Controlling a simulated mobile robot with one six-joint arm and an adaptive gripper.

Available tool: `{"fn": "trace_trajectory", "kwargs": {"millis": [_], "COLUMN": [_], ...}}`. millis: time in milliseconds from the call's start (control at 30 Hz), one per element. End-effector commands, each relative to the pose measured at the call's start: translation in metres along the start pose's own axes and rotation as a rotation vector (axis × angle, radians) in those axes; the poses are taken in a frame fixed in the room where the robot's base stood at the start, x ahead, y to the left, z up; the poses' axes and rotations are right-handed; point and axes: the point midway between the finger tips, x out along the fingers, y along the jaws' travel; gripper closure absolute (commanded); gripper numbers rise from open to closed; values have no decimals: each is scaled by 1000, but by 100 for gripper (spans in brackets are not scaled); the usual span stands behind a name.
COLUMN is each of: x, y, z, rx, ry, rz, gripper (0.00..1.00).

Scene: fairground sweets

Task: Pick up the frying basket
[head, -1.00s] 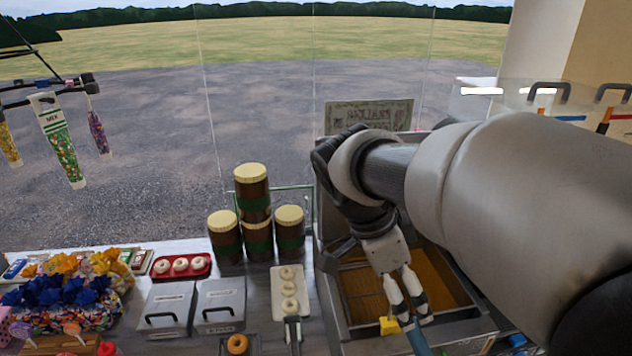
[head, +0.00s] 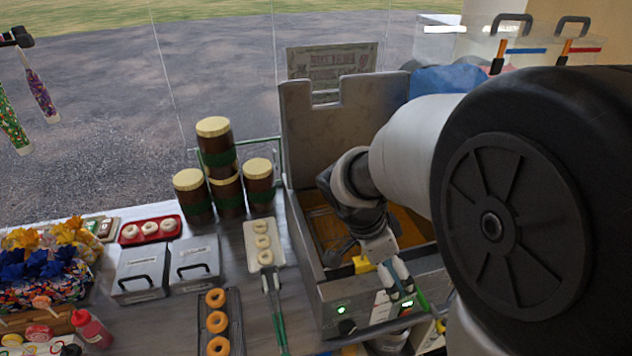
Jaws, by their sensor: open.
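The frying basket (head: 326,232) appears as a dark wire frame in the amber oil of the grey fryer (head: 330,290). Much of it is hidden behind my arm. A yellow block (head: 362,264) sits at the fryer's front rim. My gripper (head: 401,291) is open, pointing down over the front rim, just right of the yellow block. A green bar, perhaps the basket's handle (head: 422,300), shows close beside the fingertips. I cannot tell whether it lies between the fingers or whether they touch it.
Left of the fryer are a white board with raw rings (head: 262,240) and a dark rack of fried doughnuts (head: 217,325). Stacked brown jars (head: 228,195) and two grey lidded boxes (head: 140,268) stand further left. The fryer's raised back panel (head: 300,130) stands behind.

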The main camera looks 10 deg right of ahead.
Motion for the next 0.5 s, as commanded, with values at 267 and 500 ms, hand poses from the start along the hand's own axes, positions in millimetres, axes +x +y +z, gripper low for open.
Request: {"fn": "trace_trajectory", "kwargs": {"millis": [267, 500], "x": [9, 9], "y": [0, 0], "z": [0, 0], "rx": [1, 1], "ry": [0, 0], "rz": [-1, -1], "gripper": [0, 12]}}
